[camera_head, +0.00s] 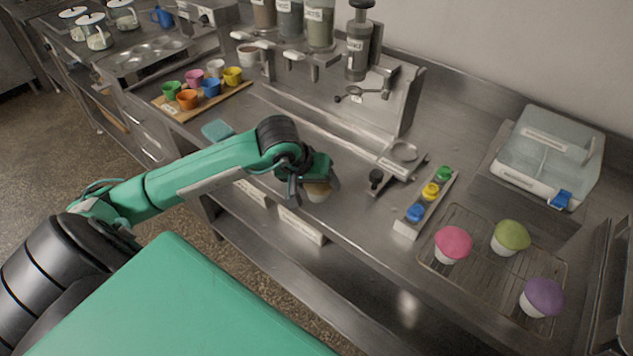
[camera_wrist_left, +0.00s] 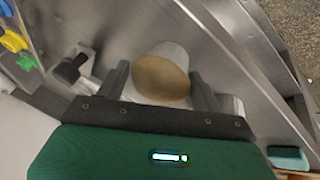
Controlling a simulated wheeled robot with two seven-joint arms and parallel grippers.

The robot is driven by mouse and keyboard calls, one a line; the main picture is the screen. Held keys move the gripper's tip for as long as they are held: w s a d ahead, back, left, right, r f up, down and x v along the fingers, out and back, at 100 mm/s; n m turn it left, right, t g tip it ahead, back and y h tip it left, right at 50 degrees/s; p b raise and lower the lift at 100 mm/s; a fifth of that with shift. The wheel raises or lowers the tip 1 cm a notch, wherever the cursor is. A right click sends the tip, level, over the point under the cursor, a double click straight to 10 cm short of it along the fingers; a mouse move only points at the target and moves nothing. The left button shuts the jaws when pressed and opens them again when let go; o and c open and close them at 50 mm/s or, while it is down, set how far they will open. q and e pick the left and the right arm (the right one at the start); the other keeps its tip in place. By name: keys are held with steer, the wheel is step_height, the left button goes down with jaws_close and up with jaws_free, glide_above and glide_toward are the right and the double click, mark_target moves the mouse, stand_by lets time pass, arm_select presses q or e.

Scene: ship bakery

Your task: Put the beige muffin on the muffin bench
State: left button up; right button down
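The beige muffin (camera_head: 318,191) has a tan dome and a white cup. It is at my left gripper (camera_head: 308,184), over the front part of the steel counter. In the left wrist view the muffin (camera_wrist_left: 160,78) lies between the two fingers of my left gripper (camera_wrist_left: 158,72), which appear closed on its sides. Any gap under the muffin cannot be made out. A wire rack (camera_head: 445,272) at the right bears a pink muffin (camera_head: 453,244), a green muffin (camera_head: 510,237) and a purple muffin (camera_head: 541,297). I cannot tell which surface is the muffin bench. My right gripper is not in view.
An espresso machine (camera_head: 405,95) stands at the back. A block with coloured knobs (camera_head: 408,226) lies left of the rack. A lidded clear box (camera_head: 548,150) is at the back right. A board of small colourful cups (camera_head: 165,104) and a teal sponge (camera_head: 217,131) are at left.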

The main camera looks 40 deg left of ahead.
arm_select(q)
steer(key=shift+o, duration=1.1)
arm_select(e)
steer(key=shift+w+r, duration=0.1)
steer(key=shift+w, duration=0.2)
arm_select(q)
steer(key=shift+r, duration=0.15)
steer(key=shift+s+a+r, duration=0.1)
steer(key=shift+r, duration=0.15)
steer(key=v, duration=0.2)
steer(key=shift+s+a+r, duration=0.1)
steer(key=shift+s+r, duration=0.15)
steer(key=shift+r, duration=0.1)
steer(key=d+b+v, duration=0.1)
steer(key=v, duration=0.7)
steer(key=shift+a+r, duration=0.25)
steer(key=shift+a, duration=0.2)
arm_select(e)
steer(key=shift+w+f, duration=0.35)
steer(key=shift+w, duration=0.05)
